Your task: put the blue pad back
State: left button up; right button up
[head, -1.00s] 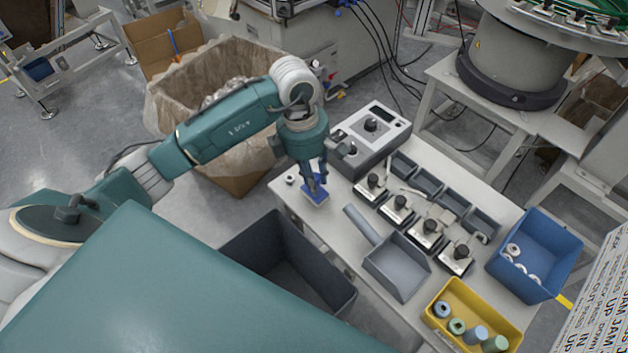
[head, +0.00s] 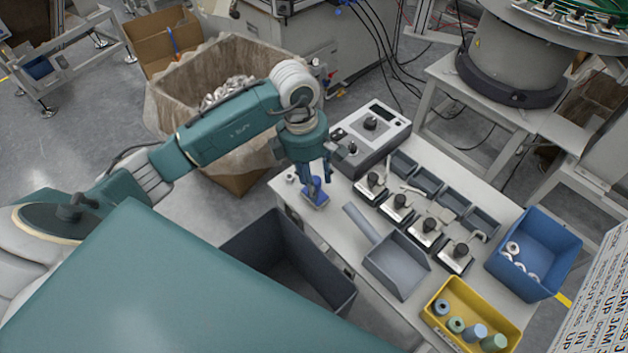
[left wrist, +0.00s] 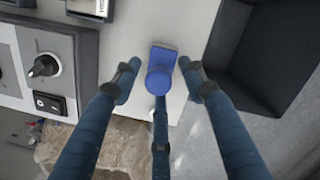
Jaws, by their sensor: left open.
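The blue pad (head: 315,192) lies on the near left part of the white table, close to its front edge. It has a rounded blue knob or grip on top, seen from above in the left wrist view (left wrist: 161,78). My left gripper (head: 317,181) points down just over the pad. In the left wrist view my left gripper (left wrist: 160,85) has its fingers spread apart on both sides of the pad, with a gap to it. Whether a finger touches the pad's near end cannot be told. My right gripper is not in view.
A grey control box (head: 370,140) with knobs stands behind the pad. A grey scoop (head: 396,265), several black-based fixtures (head: 397,207), a yellow bin (head: 470,318) and a blue bin (head: 535,255) are to the right. A dark open bin (head: 285,265) stands below the table's front edge.

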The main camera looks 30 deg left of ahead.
pick_arm(q)
notch_tip(320, 180, up, 11)
jog(key=a+b, duration=0.1)
jog(key=b, duration=0.1)
jog(key=shift+s+a+r, duration=0.15)
jog(key=shift+s+a, duration=0.05)
jog(key=shift+a, duration=0.05)
dwell(1.4)
dwell(0.6)
